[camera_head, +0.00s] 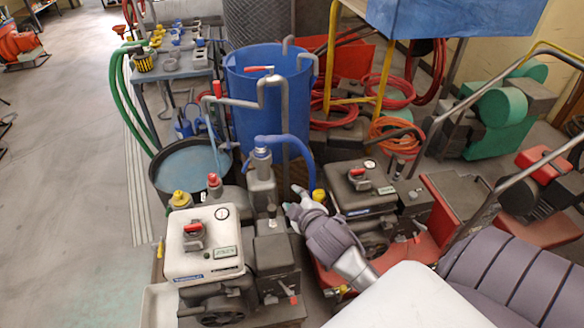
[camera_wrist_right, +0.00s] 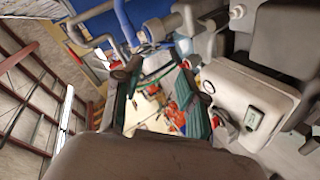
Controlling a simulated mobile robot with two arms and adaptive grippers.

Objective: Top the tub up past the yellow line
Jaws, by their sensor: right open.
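A dark round tub (camera_head: 157,183) stands left of centre with bluish water inside; I cannot make out a yellow line on it. Behind it stands a tall blue barrel (camera_head: 240,110). A grey pipe (camera_head: 262,95) with a red-handled valve (camera_head: 258,69) runs down the barrel's front. Another red handle (camera_head: 217,88) is by the tub. My right gripper (camera_head: 299,202) is in the middle, between the white-topped machine and the dark machine. In the wrist view its fingers (camera_wrist_right: 158,75) are apart, with nothing between them. My left gripper is not in view.
A white-topped machine (camera_head: 203,240) with a red knob and gauge stands in front of the tub; it also shows in the wrist view (camera_wrist_right: 245,100). A dark machine (camera_head: 360,188) stands right of my gripper. A blue hose (camera_head: 300,155) bends just behind it. Open floor (camera_head: 60,170) lies left.

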